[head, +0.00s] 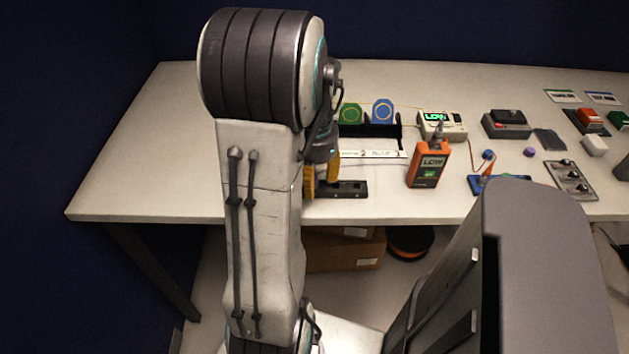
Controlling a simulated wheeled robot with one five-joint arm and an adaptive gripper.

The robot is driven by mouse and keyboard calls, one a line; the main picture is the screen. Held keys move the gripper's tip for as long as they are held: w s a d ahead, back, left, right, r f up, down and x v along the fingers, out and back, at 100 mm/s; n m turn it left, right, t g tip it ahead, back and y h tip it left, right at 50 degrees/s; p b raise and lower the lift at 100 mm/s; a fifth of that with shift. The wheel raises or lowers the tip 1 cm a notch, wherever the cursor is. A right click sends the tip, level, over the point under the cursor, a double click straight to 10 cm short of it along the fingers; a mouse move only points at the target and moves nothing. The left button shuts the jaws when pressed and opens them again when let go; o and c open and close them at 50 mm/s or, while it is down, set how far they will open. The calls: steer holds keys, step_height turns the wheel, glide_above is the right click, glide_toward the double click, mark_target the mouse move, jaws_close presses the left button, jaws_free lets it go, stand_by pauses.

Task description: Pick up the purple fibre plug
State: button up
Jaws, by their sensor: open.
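A small purple piece (530,152) lies on the table right of centre. It is the only purple thing I can make out, and it is too small to tell whether it is a fibre plug. My gripper (323,180) has yellow fingers and points down at the table's front edge, beside a black rail-like block (348,189). It is open, partly hidden behind my arm, and well left of the purple piece. I see nothing held in it.
An orange handheld meter (428,165) stands between my gripper and the purple piece. A small blue piece (488,155), a blue tray (487,184), a grey switch panel (571,180) and a grey-black device (506,124) surround the purple piece. The table's left side is clear.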

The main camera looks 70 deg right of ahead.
steer(key=shift+c, duration=0.4)
jaws_close()
